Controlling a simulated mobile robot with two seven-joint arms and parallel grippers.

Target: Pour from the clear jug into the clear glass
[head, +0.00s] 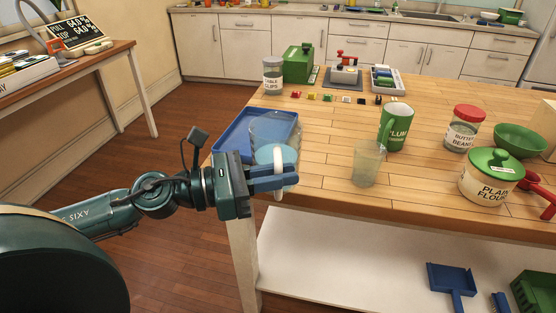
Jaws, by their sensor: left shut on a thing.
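The clear jug (266,128) holds pale blue liquid and looks close to upright at the left end of the wooden table. My left gripper (277,178) is shut on its white handle, which faces me; I cannot tell whether the jug's base touches the blue tray behind it. The clear glass (368,164) stands upright on the table near the front edge, to the right of the jug and apart from it. I see no clear liquid level in the glass. My right gripper is not in view.
The blue tray (228,142) lies at the table's left end. A green mug (396,130) stands just behind the glass. A red-lidded jar (463,130) and plain flour pot (489,180) stand further right. Bare wood (326,150) lies between jug and glass.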

